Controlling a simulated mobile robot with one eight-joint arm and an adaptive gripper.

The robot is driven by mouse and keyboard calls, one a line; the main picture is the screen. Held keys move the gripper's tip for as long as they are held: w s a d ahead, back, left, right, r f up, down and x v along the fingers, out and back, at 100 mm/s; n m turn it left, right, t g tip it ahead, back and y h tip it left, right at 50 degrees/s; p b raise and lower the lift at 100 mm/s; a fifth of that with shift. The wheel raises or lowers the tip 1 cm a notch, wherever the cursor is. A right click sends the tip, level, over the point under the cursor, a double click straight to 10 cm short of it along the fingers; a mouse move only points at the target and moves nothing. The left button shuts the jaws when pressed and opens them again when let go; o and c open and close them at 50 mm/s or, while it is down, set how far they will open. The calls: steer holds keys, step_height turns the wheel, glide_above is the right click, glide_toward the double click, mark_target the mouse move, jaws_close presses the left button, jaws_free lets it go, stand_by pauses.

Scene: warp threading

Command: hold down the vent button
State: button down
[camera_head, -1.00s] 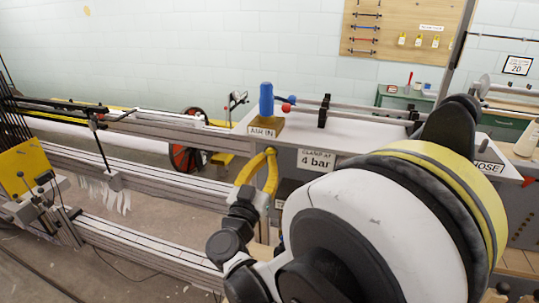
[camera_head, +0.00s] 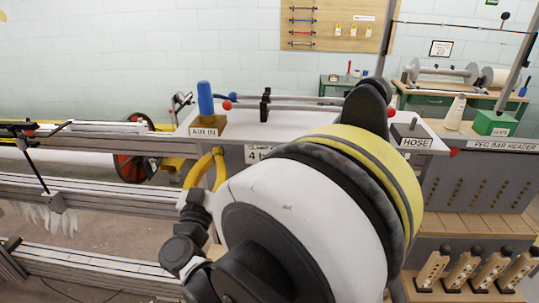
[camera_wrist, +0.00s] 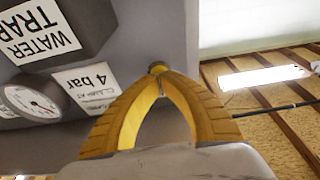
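My gripper (camera_head: 218,152) has yellow fingers that arch together, tips meeting, at the front of the grey cabinet (camera_head: 237,180), just below the AIR IN block. In the wrist view my gripper (camera_wrist: 158,74) is shut, with empty space between the arched fingers. A small round dark-brassy knob (camera_wrist: 157,66), which may be the vent button, sits right at the fingertips. I cannot tell whether the tips touch it or how far it is pressed. No vent label is readable. In the head view the knob is hidden.
A 4 bar label (camera_wrist: 90,80), a WATER TRAP block (camera_wrist: 55,30) and a round gauge (camera_wrist: 32,102) are beside the fingers. My arm hides much of the cabinet front.

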steer(key=shift+w+d, duration=0.1)
steer(key=shift+w, duration=0.75)
stand_by(0.4)
steer(key=shift+s, duration=0.1)
stand_by(2.2)
steer(key=s+b, duration=0.1)
steer(key=s, duration=0.5)
steer(key=shift+s+a, duration=0.3)
steer(key=shift+s, duration=0.1)
steer(key=shift+s, duration=0.1)
